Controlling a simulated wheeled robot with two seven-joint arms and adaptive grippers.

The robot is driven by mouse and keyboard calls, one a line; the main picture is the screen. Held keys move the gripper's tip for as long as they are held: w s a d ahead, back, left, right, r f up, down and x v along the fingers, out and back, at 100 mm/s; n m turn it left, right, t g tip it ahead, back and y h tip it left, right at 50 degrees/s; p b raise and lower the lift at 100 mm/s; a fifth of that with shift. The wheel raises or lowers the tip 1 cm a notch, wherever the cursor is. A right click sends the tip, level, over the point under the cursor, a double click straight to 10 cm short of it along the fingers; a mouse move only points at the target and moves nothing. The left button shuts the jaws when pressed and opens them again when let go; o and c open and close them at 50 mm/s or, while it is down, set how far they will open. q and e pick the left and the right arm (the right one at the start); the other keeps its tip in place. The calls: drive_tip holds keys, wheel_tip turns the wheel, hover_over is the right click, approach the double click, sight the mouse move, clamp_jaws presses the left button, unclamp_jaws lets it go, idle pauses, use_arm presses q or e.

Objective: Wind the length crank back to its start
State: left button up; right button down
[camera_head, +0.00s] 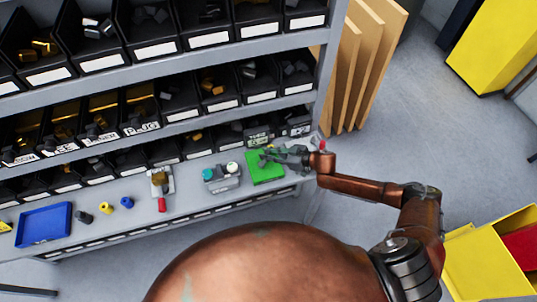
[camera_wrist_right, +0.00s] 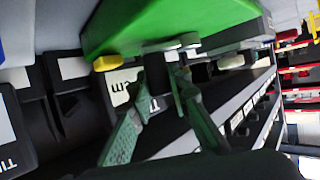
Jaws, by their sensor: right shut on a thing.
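A green fixture (camera_head: 265,166) stands at the right end of the grey bench. It fills the top of the right wrist view (camera_wrist_right: 165,22). A small grey crank part (camera_wrist_right: 165,46) shows under its edge; I take this for the length crank. My right gripper (camera_head: 268,157) reaches in from the right over the fixture. In the wrist view its two fingers (camera_wrist_right: 160,82) are on either side of the crank part, shut on it. The grip itself is partly hidden, and the crank's angle cannot be told. My left gripper is not in view.
Shelves of black bins (camera_head: 215,90) rise behind the bench. A grey box with round buttons (camera_head: 221,177), a device with a red handle (camera_head: 161,187) and a blue tray (camera_head: 44,225) stand to the left. Wooden boards (camera_head: 362,65) lean at the right. A yellow bin (camera_head: 485,262) stands lower right.

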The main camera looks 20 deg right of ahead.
drive_tip(key=n+g, duration=0.1)
drive_tip(key=n+y+b, duration=0.1)
drive_tip(key=w+g+b, duration=0.1)
drive_tip(key=shift+a+f+n+g+y, duration=0.1)
drive_tip(key=shift+a+n+g+y, duration=0.2)
drive_tip(key=shift+n, duration=0.1)
drive_tip(key=shift+w+a+n+g+y+b, duration=0.1)
drive_tip(key=shift+a+n+g+y+b, duration=0.15)
drive_tip(key=shift+n+g+b, duration=0.4)
drive_tip(key=c, duration=1.8)
unclamp_jaws()
drive_tip(key=shift+o, duration=0.2)
drive_tip(key=shift+d+r, duration=0.2)
drive_tip(key=shift+d, duration=0.05)
drive_tip(key=v, duration=1.1)
drive_tip(key=shift+d, duration=0.3)
